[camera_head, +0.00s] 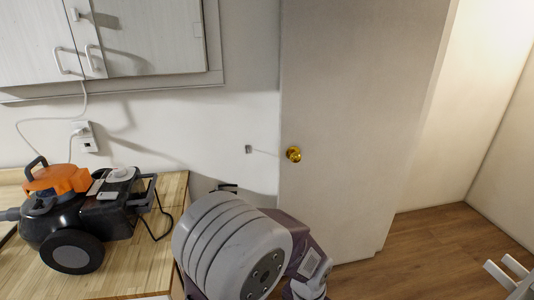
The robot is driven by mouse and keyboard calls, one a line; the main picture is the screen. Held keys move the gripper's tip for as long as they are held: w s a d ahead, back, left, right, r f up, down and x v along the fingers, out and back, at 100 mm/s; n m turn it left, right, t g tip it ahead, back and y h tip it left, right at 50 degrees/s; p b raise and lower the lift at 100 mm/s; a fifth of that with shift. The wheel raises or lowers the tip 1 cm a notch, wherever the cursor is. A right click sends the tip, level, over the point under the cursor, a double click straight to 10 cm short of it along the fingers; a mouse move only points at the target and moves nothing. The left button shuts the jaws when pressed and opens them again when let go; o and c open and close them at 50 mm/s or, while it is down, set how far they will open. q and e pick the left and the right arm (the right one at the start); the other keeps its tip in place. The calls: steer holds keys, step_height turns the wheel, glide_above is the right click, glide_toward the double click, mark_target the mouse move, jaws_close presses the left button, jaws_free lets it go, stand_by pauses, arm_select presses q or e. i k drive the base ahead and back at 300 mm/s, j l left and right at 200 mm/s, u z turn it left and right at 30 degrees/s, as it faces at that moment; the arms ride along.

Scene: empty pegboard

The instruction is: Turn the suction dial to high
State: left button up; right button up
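A canister vacuum cleaner with a black body, an orange top and a large dark wheel (65,215) stands on a wooden surface at the lower left. I make out no gripper fingers at the vacuum or on the knob.
A pale cabinet (150,40) hangs above the vacuum. A cord runs to a wall outlet (87,137). Pale prongs (508,272), unclear what, show lower right. The wooden floor (425,250) is clear.

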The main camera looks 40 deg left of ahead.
mark_target(120, 171)
steer(key=u, duration=2.95)
